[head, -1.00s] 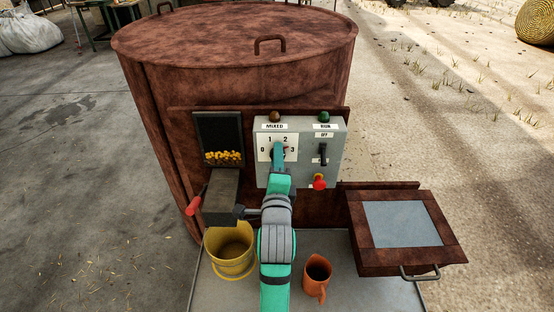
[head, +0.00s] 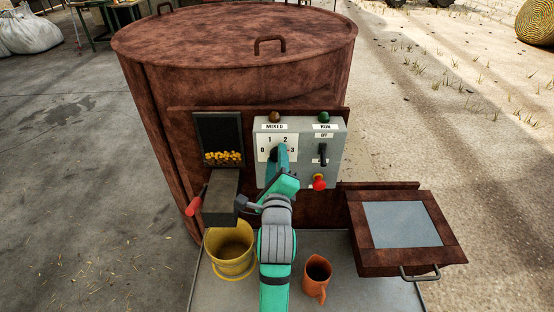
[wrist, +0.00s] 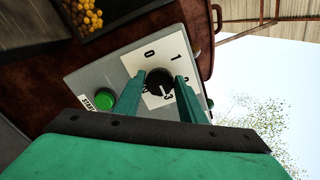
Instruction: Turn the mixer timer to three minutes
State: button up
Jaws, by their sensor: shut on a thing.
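The timer dial is a black knob (wrist: 160,82) on a white plate (wrist: 132,63) numbered 0 to 3, on the grey control box of the mixer. In the head view, the plate (head: 263,142) shows 0 at left, 1 and 2 above, and 3 at right. My gripper (head: 281,152) is at the knob, its tip tilted to the right. In the wrist view, my gripper (wrist: 160,92) has one teal finger on each side of the knob, shut on it. The fingers hide part of the plate. I cannot read the knob's pointer surely.
The control box (head: 336,160) also has a black switch (head: 323,154) and red knob (head: 319,182). A green button (wrist: 105,100) is beside the dial. A chute (head: 222,190) with a red handle, yellow bucket (head: 228,262), orange mug (head: 317,276) and framed panel (head: 402,224) surround my arm.

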jog(key=shift+f, duration=0.1)
jog(key=o, duration=1)
jog(key=shift+c, duration=0.2)
jog(key=s, duration=1)
jog(key=shift+s, duration=0.4)
